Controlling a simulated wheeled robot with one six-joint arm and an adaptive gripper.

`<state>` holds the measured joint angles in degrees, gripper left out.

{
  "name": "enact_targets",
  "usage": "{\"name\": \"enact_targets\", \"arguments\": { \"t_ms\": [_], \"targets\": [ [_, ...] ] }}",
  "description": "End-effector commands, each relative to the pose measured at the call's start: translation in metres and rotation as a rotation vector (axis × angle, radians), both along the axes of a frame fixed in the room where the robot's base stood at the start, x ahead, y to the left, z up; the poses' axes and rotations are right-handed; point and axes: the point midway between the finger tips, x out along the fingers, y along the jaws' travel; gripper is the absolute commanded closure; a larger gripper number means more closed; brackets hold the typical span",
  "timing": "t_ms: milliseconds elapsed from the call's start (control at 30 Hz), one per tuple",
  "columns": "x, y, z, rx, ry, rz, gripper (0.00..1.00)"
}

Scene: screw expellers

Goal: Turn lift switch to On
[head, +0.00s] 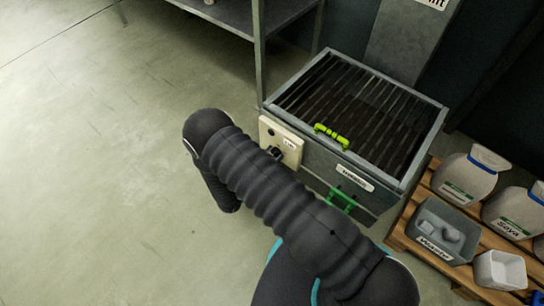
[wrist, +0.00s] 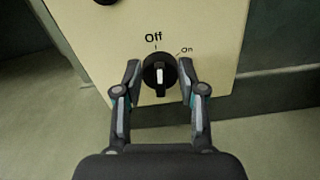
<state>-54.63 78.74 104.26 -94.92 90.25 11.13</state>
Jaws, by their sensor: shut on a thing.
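The lift switch (wrist: 160,74) is a round black knob with a white bar on a cream panel (wrist: 205,25) in the wrist view. The white bar stands about vertical, in line with the "Off" label above; "On" is printed to the upper right. My gripper (wrist: 160,72) is shut on the knob, with one finger at its left side and one at its right. In the head view, the cream panel (head: 291,146) is on the front left of a grey metal hopper (head: 310,172). My arm hides most of the gripper there.
The hopper has a slatted top with a yellow-green handle (head: 331,136) and a green part (head: 342,200) on its front. A metal shelf leg (head: 259,55) stands behind the panel. A pallet (head: 404,222) with jugs and tubs is at right. Floor at left is clear.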

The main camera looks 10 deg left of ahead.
Motion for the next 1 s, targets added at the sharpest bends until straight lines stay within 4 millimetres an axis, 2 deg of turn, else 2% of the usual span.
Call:
{"name": "enact_targets", "arguments": {
  "t_ms": [600, 1000],
  "targets": [
    [-0.0008, -0.0015, -0.0035, 0.483, -0.284, 0.0, 0.95],
    [-0.0011, -0.0021, -0.002, 0.715, -0.421, 0.0, 0.95]
  ]
}}
